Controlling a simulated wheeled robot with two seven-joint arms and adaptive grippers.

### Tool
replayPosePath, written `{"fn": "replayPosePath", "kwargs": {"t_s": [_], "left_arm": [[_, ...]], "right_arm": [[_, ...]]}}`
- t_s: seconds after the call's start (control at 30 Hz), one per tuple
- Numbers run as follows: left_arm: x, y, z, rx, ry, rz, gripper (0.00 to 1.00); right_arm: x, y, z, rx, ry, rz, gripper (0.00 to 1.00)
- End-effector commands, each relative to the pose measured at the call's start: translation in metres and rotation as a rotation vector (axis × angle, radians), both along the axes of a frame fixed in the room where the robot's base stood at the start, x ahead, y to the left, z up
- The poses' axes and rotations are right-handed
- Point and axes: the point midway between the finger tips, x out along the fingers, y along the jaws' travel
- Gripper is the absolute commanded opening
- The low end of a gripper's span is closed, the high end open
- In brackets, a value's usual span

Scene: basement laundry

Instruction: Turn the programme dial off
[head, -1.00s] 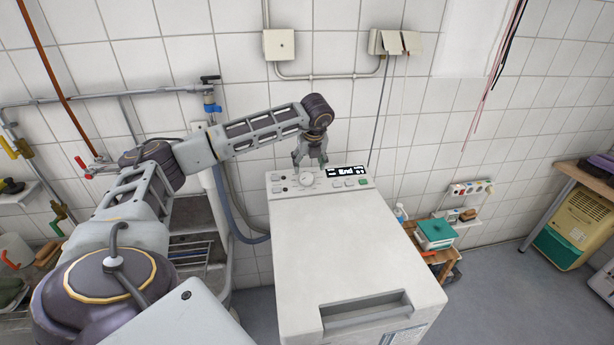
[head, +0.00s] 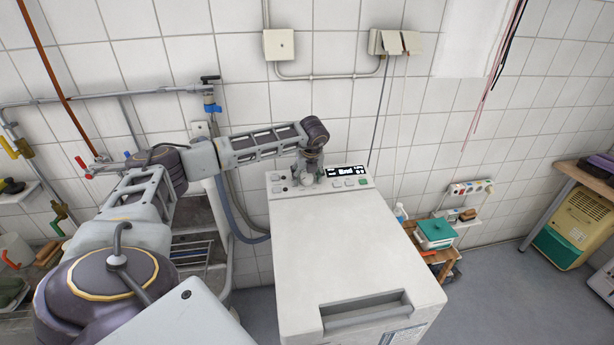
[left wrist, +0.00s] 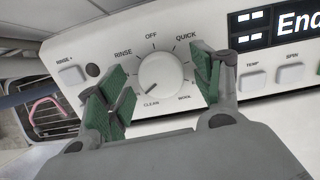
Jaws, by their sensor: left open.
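The programme dial (left wrist: 163,73) is a round white knob on the washer's control panel. A small dark mark on the dial's lower left points towards CLEAN. My left gripper (left wrist: 157,68) is open, with one green-padded finger on each side of the dial. I see gaps between the pads and the knob. In the head view the left gripper (head: 312,173) is over the dial (head: 306,179) and partly covers it. My right gripper is not in view.
The display (left wrist: 285,27) reads "End". The TEMP button (left wrist: 253,76) and SPIN button (left wrist: 291,73) are right of the dial; the RINSE+ button (left wrist: 72,75) is left. The white washer (head: 350,240) stands near the tiled wall, its top clear.

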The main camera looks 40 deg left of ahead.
Motion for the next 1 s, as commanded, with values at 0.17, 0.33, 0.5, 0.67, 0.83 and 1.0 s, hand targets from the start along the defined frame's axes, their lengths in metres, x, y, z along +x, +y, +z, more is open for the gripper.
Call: {"fn": "replayPosePath", "kwargs": {"t_s": [0.17, 0.33, 0.5, 0.67, 0.83, 1.0], "left_arm": [[0.0, -0.0001, 0.0002, 0.0, 0.0, 0.0, 0.51], [-0.0001, -0.0001, 0.0003, 0.0, 0.0, 0.0, 0.29], [-0.0002, 0.0001, 0.0002, 0.0, 0.0, 0.0, 0.2], [-0.0002, 0.0004, 0.0002, 0.002, 0.003, -0.011, 0.2], [-0.0003, 0.0005, -0.0002, 0.009, 0.012, -0.047, 0.2], [-0.0002, 0.0006, -0.0002, 0.022, 0.027, -0.115, 0.2]], "right_arm": [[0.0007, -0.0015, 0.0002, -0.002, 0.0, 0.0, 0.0], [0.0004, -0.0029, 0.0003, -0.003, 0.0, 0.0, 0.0], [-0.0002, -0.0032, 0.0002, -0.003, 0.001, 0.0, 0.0], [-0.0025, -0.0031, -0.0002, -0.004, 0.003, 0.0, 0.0], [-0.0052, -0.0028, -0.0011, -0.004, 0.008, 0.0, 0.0], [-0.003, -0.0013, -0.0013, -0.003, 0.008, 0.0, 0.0]]}}
